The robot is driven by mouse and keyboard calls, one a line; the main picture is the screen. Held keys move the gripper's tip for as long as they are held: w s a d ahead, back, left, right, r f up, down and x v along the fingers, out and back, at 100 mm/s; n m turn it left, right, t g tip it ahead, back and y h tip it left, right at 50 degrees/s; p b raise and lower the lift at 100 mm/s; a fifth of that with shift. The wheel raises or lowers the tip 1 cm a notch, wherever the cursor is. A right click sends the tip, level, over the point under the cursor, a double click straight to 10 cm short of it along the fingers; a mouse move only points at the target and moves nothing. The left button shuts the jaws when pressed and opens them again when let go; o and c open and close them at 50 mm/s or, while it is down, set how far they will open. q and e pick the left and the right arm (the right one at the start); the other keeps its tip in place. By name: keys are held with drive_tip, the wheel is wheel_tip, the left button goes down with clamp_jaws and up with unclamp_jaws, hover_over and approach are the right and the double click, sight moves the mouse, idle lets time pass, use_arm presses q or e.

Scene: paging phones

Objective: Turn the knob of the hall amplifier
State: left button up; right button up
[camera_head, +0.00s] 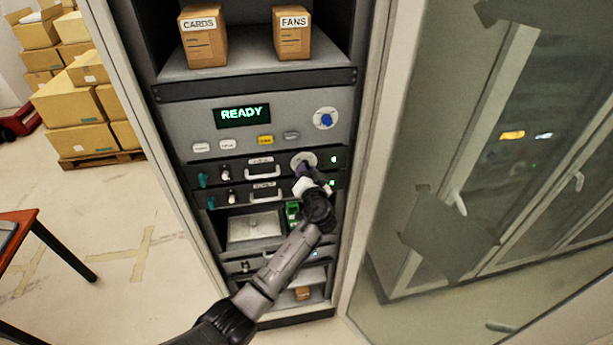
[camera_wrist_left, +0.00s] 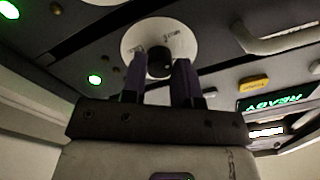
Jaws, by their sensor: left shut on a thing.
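The rack (camera_head: 180,120) stands in front of me with black amplifier panels below a grey panel that reads READY. A dark knob with a pale round dial (camera_head: 303,158) sits at the right of the upper black panel. My left gripper (camera_head: 303,176) is at this knob. In the left wrist view, the two fingers of the left gripper (camera_wrist_left: 160,75) are on either side of the dark knob (camera_wrist_left: 159,62), shut on it. The pale dial plate (camera_wrist_left: 160,38) shows behind it. Part of the knob is hidden by the gripper in the head view. My right gripper is not in view.
A blue knob (camera_head: 326,119) is on the grey panel above. Boxes labelled CARDS (camera_head: 203,40) and FANS (camera_head: 292,35) stand on the top shelf. A glass door (camera_head: 470,170) is at the right. Stacked cartons (camera_head: 75,100) and a table (camera_head: 18,240) are at the left.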

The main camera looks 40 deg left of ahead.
use_arm(q)
drive_tip(key=shift+a+r+m+p, duration=0.1)
drive_tip(key=shift+m+p, duration=0.75)
drive_tip(key=shift+m, duration=4.65)
drive_tip(key=o, duration=0.9)
drive_tip(key=shift+s, duration=0.1)
